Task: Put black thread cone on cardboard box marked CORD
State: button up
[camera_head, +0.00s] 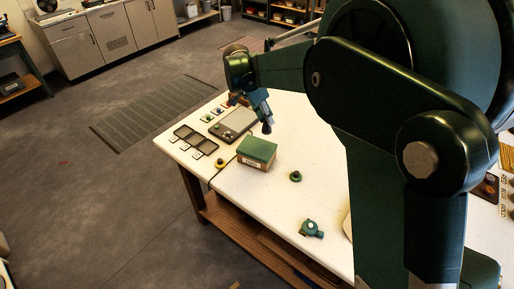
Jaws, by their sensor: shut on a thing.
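A small cardboard box (257,164) with a green top stands on the white table. A pale label shows on its front, too small to read. My gripper (262,117) is above the table, just behind and above the box, pointing down. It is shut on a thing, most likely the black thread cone. The cone's shape cannot be told apart from the dark fingers, and I see no other black cone on the table. My gripper appears apart from the box top.
A grey device (234,125) and dark trays (195,140) lie left of the box. A yellow-based item (220,163) is near the left edge. A green round item (295,176) and a green tool-like item (312,228) lie right. The white tabletop (255,203) before the box is clear.

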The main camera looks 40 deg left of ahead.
jog(key=shift+n, duration=0.3)
jog(key=s+a, duration=0.1)
jog(key=s+a+r, duration=0.1)
jog(key=a, duration=0.1)
jog(key=shift+s+a, duration=0.15)
jog(key=shift+s, duration=0.05)
send_over(257, 147)
notch_tip(257, 147, down, 6)
jog(key=shift+f, duration=0.15)
jog(key=shift+w, duration=0.1)
jog(key=shift+f+p, duration=0.4)
jog(key=shift+f, duration=1.45)
jog(key=shift+f, duration=0.1)
jog(key=o, duration=0.8)
jog(key=shift+o, duration=0.3)
